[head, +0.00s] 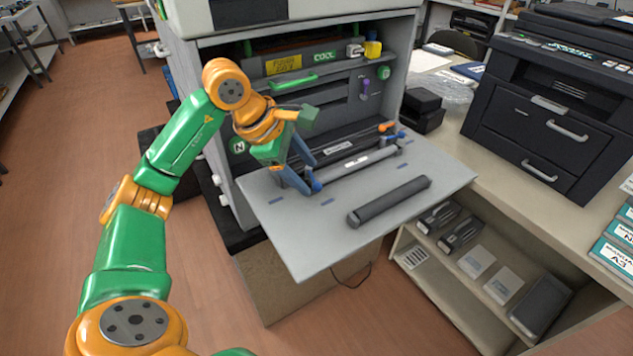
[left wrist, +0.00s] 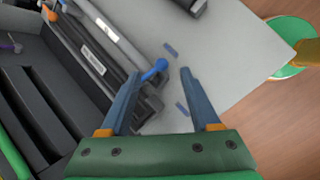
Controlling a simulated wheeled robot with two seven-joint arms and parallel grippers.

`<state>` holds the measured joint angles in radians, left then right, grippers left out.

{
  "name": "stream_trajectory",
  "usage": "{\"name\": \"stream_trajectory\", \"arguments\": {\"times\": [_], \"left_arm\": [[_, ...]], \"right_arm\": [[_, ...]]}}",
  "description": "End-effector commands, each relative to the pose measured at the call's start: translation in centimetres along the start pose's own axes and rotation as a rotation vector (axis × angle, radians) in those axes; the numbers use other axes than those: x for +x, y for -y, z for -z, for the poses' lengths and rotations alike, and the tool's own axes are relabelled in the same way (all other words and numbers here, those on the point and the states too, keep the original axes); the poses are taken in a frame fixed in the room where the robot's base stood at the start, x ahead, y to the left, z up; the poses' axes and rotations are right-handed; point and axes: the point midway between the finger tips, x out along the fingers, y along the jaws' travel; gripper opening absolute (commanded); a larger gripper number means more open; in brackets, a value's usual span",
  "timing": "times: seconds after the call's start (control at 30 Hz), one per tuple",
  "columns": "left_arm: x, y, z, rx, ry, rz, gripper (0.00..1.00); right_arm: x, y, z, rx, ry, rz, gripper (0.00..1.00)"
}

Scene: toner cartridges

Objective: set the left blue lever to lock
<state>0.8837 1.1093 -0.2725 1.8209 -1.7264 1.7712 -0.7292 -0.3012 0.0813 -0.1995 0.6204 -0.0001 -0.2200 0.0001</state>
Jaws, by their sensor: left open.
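The left blue lever (head: 314,183) sits at the near left end of the cartridge slot, by the inner edge of the fold-down door. In the left wrist view the lever (left wrist: 154,69) shows as a blue arm with a round knob, lying between the two fingertips. My left gripper (head: 297,168) is open around it; it also shows in the left wrist view (left wrist: 158,82). I see no clear contact between the fingers and the lever. Another blue lever (head: 400,135) is at the slot's right end, near an orange knob (head: 385,127). My right gripper is not in view.
A dark grey cylinder (head: 390,202) lies on the open light-grey door (head: 300,236). The printer's cavity holds a green handle (head: 293,82), a purple lever (head: 365,87) and a yellow block (head: 372,49). A black printer (head: 555,105) stands on the right counter.

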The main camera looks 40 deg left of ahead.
Motion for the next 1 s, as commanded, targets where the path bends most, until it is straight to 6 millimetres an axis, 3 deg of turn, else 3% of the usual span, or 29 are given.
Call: {"name": "stream_trajectory", "arguments": {"times": [0.2,0.43,0.47,0.6,0.7,1.0], "left_arm": [[3.0,0.0,-0.1,-0.001,0.002,0.002,0.63],[3.2,0.0,-0.1,0.000,0.001,-0.001,0.63],[3.2,0.0,-0.1,0.000,0.001,-0.001,0.60],[3.2,0.0,-0.1,0.000,0.001,-0.001,0.22],[3.2,0.0,0.0,-0.001,0.001,-0.001,0.00],[3.2,0.0,0.0,-0.002,0.000,-0.002,0.00]], "right_arm": [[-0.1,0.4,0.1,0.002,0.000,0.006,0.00],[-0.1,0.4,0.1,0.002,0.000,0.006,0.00],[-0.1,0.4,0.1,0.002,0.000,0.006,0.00],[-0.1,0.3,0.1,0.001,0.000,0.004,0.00],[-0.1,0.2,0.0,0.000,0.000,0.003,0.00],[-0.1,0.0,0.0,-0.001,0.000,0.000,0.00]]}}
